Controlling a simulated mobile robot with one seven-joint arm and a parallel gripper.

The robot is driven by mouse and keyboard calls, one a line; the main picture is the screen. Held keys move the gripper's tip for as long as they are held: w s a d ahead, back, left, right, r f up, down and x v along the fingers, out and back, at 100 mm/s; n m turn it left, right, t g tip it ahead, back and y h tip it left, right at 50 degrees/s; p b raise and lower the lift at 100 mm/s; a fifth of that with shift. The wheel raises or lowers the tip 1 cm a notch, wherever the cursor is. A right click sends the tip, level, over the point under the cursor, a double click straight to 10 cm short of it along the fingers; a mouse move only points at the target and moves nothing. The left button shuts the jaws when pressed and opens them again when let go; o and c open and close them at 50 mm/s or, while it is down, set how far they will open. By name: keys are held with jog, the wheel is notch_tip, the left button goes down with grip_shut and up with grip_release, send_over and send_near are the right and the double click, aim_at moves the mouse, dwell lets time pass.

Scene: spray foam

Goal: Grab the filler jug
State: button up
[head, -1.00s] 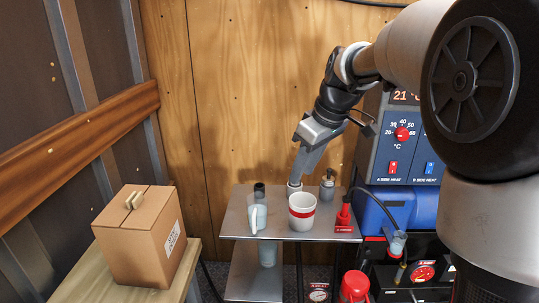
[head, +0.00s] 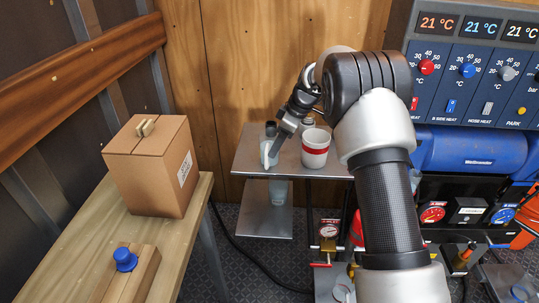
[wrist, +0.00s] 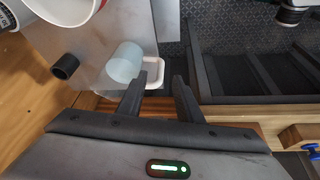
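The filler jug, a pale blue translucent jug with a white handle, stands on the metal shelf in the head view (head: 273,160). In the wrist view, its pale blue body (wrist: 124,62) is left of the fingers and its white handle (wrist: 154,62) faces them. My gripper (wrist: 160,78) is open, with two dark fingers apart. The handle shows near the fingertips, closer to the left finger. I cannot tell whether it touches or lies between them. In the head view my gripper (head: 275,152) is at the jug, partly covering it.
A white cup with a red band (head: 315,148) stands right of the jug. A dark-capped container (head: 270,129) stands behind it. A cardboard box (head: 152,170) and a blue-knobbed block (head: 125,260) sit on the wooden bench (head: 190,225). A heater panel (head: 470,75) is at right.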

jog(key=x, duration=0.7)
jog(key=shift+a+f, duration=0.1)
jog(key=shift+a, duration=0.1)
jog(key=shift+c, duration=0.5)
grip_shut()
